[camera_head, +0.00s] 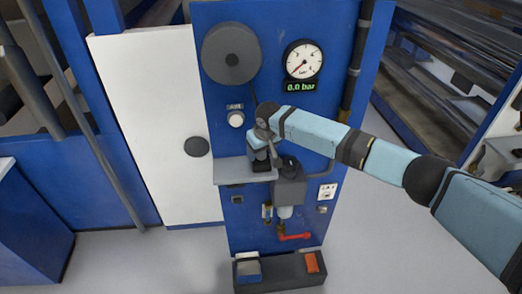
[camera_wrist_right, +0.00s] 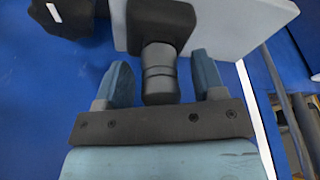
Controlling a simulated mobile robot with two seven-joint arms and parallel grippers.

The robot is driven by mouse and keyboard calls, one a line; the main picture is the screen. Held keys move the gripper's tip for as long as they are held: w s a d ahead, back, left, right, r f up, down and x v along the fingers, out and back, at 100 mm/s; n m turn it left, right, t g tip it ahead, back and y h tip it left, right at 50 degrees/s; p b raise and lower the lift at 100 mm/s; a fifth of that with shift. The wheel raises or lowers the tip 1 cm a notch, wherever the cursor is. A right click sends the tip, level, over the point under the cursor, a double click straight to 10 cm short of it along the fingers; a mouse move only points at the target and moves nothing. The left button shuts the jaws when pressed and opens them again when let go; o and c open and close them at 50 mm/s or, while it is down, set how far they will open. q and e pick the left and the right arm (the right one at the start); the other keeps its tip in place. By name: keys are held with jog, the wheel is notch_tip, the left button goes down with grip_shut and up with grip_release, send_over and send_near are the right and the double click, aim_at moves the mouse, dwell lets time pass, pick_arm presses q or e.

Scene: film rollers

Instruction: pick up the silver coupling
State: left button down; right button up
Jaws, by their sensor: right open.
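The silver coupling (camera_wrist_right: 160,72) looks like a grey ringed cylinder in the right wrist view. It is seated on a black block (camera_wrist_right: 160,22) on a light grey shelf (camera_wrist_right: 225,25). My right gripper (camera_wrist_right: 165,82) is open, with one finger on each side of the coupling and a visible gap on both sides. In the head view my right gripper (camera_head: 260,157) is at the shelf (camera_head: 232,172) on the blue panel, and it hides most of the coupling there. My left gripper is not in view.
The blue panel (camera_head: 275,90) carries a round gauge (camera_head: 303,59), a dark disc (camera_head: 232,54) and a knob (camera_head: 236,119). A grey filter unit (camera_head: 289,190) hangs right of the shelf, above a red handle (camera_head: 295,237). A dark tray (camera_head: 282,272) lies below on the floor.

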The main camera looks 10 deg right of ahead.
jog(key=c, duration=1.1)
jog(key=shift+r, duration=0.45)
jog(key=b+v, duration=0.1)
jog(key=v, duration=0.1)
jog(key=shift+s+a+r, duration=0.1)
jog(key=shift+s+r, duration=0.15)
jog(key=s, duration=0.5)
jog(key=s+r, duration=0.1)
jog(key=s, duration=1.1)
jog(key=shift+r, duration=0.35)
